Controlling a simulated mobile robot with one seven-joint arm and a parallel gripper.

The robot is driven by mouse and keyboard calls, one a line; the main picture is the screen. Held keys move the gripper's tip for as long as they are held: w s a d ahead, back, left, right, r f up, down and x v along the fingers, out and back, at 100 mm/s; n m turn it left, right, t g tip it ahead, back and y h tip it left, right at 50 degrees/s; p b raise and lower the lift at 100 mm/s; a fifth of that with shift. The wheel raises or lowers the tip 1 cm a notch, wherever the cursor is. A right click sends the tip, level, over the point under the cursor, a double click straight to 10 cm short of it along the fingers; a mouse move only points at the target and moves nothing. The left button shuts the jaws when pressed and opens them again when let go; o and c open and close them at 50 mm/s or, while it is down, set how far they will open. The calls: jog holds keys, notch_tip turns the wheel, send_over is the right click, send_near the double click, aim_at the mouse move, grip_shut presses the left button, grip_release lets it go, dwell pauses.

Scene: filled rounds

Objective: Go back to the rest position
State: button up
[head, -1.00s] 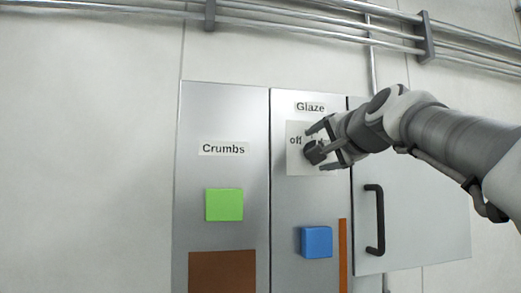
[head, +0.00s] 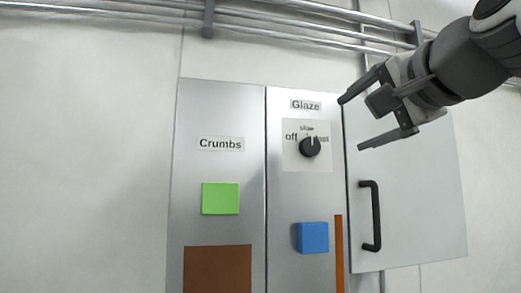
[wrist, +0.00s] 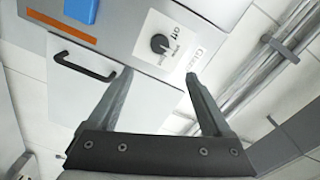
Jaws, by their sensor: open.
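My gripper (head: 352,124) is open and empty at the upper right in the head view, in front of the open door's upper part. Its two fingers (wrist: 157,98) also show apart in the wrist view. The black Glaze knob (head: 309,147) sits on a white plate marked off, slow and fast, to the left of my gripper and apart from it. Its white mark points up, near "slow". The knob also shows in the wrist view (wrist: 159,43), beyond the fingertips.
A grey cabinet door (head: 420,205) with a black handle (head: 370,215) stands right of the Glaze panel. A blue block (head: 313,237) and a green block (head: 220,198) are on the panels. Metal pipes (head: 290,25) run along the wall above, close to my arm.

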jog(key=shift+s+d, duration=0.15)
jog(key=shift+s, duration=0.4)
jog(key=a+f+n+g+h, duration=0.1)
jog(key=a+f+n+g, duration=0.2)
jog(key=f, duration=1.2)
jog(key=f+n+g, duration=0.3)
jog(key=f+g, duration=0.1)
jog(key=f, duration=1.1)
jog(key=s+f+n+g+h, duration=0.1)
jog(key=s+f, duration=0.4)
jog(key=f, duration=0.6)
jog(key=s+f+n+g+h+b, duration=0.1)
jog(key=s+f+n+g, duration=0.2)
jog(key=f, duration=0.8)
jog(key=shift+s+a+n+g, duration=0.25)
jog(key=shift+s+n+g, duration=0.15)
jog(key=shift+s+n, duration=0.55)
